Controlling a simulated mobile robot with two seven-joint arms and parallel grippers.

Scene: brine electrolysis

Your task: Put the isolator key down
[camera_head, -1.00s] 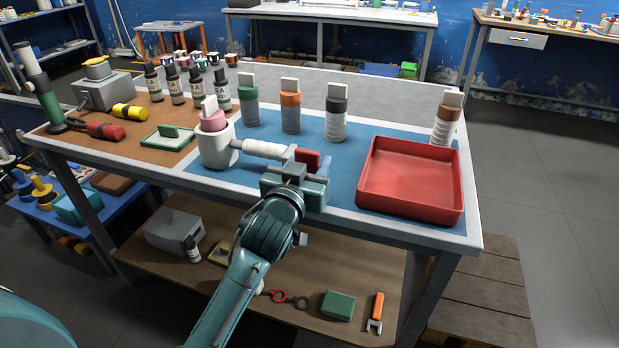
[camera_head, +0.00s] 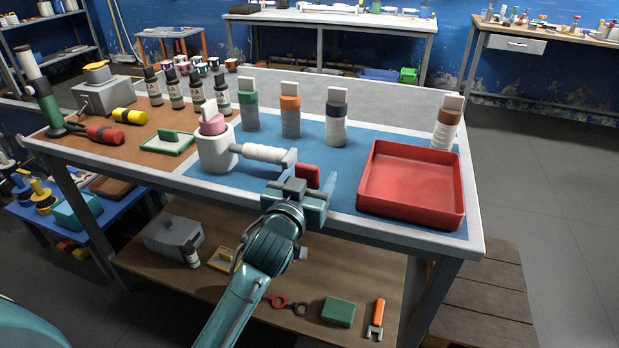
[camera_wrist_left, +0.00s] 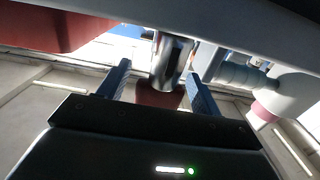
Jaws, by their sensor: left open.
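The isolator key appears to be the red block (camera_head: 309,175) at the front of the blue mat (camera_head: 262,184), left of the red tray. My left gripper (camera_head: 310,172) is open, with one blue finger on each side of the red block. In the left wrist view, a red part (camera_wrist_left: 158,97) with a shiny metal cylinder (camera_wrist_left: 169,60) lies between the fingers (camera_wrist_left: 158,85), with gaps beside it. I cannot tell whether the key's underside touches the mat. My right gripper is not in view.
A red tray (camera_head: 412,218) stands close to the right. A white pot (camera_head: 213,160) with a ribbed side arm (camera_head: 263,153) stands close to the left. Capped cylinders (camera_head: 290,118) stand behind. Blue mat is bare between them.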

